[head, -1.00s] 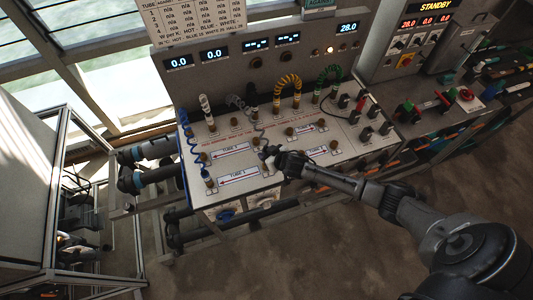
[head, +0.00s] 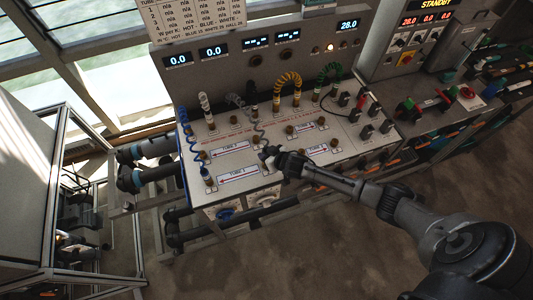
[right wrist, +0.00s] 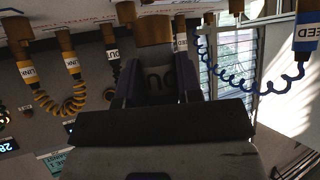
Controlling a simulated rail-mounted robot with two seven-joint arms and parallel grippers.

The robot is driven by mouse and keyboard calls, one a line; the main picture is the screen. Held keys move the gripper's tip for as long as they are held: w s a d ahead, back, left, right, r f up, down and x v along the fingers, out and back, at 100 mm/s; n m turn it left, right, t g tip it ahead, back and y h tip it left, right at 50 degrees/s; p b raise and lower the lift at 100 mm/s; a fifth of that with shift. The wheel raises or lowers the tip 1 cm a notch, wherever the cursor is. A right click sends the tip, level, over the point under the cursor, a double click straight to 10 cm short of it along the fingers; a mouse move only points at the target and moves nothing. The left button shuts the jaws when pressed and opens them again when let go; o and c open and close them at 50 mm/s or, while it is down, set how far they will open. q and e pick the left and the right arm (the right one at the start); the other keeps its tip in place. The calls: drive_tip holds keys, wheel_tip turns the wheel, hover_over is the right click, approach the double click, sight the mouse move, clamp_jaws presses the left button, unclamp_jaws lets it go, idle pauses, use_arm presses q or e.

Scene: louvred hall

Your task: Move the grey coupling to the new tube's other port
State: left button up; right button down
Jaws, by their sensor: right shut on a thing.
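My right gripper (head: 268,153) is low over the sloping panel (head: 207,140), near the right ends of two white tube labels. In the right wrist view its dark fingers are shut on a grey coupling (right wrist: 160,78) with dark lettering. A brass port (right wrist: 155,30) lies right at the coupling's end; I cannot tell whether they are joined. In the head view the gripper hides the coupling. A thin grey coiled hose (head: 239,101) runs down the panel toward the gripper. The tube labels (head: 229,150) and (head: 238,177) have red arrows. My left gripper is not visible.
A blue coiled hose (head: 188,142) stands at the panel's left, with yellow (head: 287,78) and green (head: 330,70) hoses at the back. A white-topped coupling (head: 205,102) stands upright. Several brass ports and black knobs crowd the panel. The floor in front is clear.

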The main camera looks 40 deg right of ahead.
drive_tip(key=shift+f+b, duration=0.55)
drive_tip(key=shift+f, duration=0.35)
drive_tip(key=shift+r, duration=0.1)
drive_tip(key=c, duration=0.7)
unclamp_jaws()
drive_tip(key=s+r+p, duration=0.1)
drive_tip(key=r+p, duration=0.1)
drive_tip(key=s+r+p, duration=0.1)
drive_tip(key=r+p, duration=0.1)
drive_tip(key=p, duration=0.1)
drive_tip(key=s+r+p, duration=0.1)
drive_tip(key=r+p, duration=0.1)
drive_tip(key=p, duration=0.1)
drive_tip(key=shift+s+d, duration=0.1)
drive_tip(key=shift+s, duration=0.05)
